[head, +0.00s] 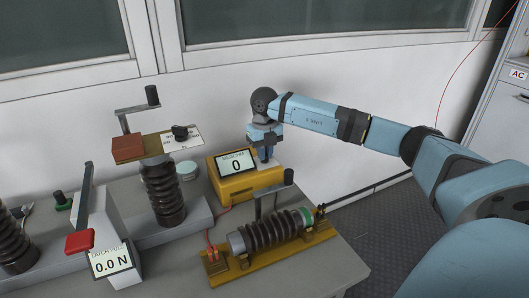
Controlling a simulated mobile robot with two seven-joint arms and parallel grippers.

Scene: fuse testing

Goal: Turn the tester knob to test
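The yellow tester (250,183) sits at the back of the grey table, its tilted screen (236,164) reading 0. My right gripper (265,158) comes in from the right and points straight down over the right part of the tester's top, right beside the screen. The tester knob is not visible; the gripper covers the spot around its fingertips. The fingers are small and dark here, so I cannot tell whether they are open, shut or touching a knob. My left gripper is not in view.
A ribbed dark fuse (272,233) lies on a yellow base (240,272) in front of the tester, with a crank-like handle standing up. A latch-pull gauge (111,260) reading 0.0 N and an upright ribbed insulator (162,193) stand left. A white wall is close behind.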

